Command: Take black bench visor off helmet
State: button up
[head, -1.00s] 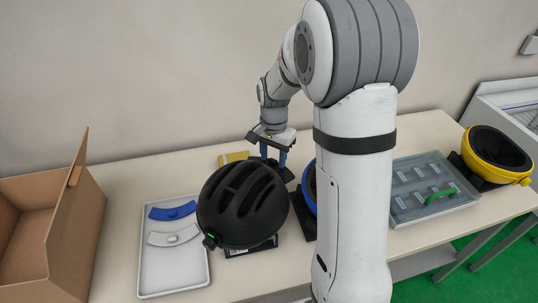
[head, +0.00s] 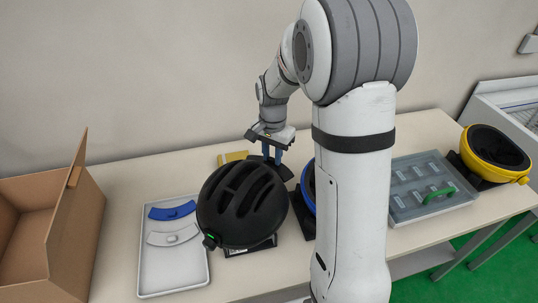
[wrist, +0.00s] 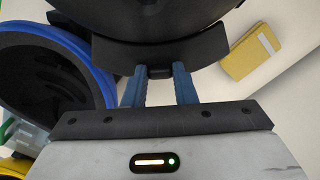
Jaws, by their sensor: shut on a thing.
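The black helmet (head: 243,205) sits on a dark stand on the table, left of my arm. Its black visor (wrist: 160,52) shows in the wrist view as a curved dark band along the helmet's edge. My gripper (head: 273,154) is at the helmet's far side, pointing down. In the wrist view my gripper's blue fingers (wrist: 160,76) are shut on a small black tab at the visor's middle. The visor lies close against the helmet; I cannot tell whether it still touches. In the head view the visor is mostly hidden behind the helmet.
A grey tray (head: 173,276) at left holds a blue visor (head: 172,210) and a white visor (head: 174,236). A cardboard box (head: 75,235) stands further left. A blue-rimmed helmet (wrist: 60,70) is close beside my gripper. A yellow block (head: 233,157) lies behind the black helmet.

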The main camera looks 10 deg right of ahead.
notch_tip(320, 180, up, 14)
jog(key=p, duration=0.9)
jog(key=shift+f, duration=0.2)
jog(key=shift+s, duration=0.1)
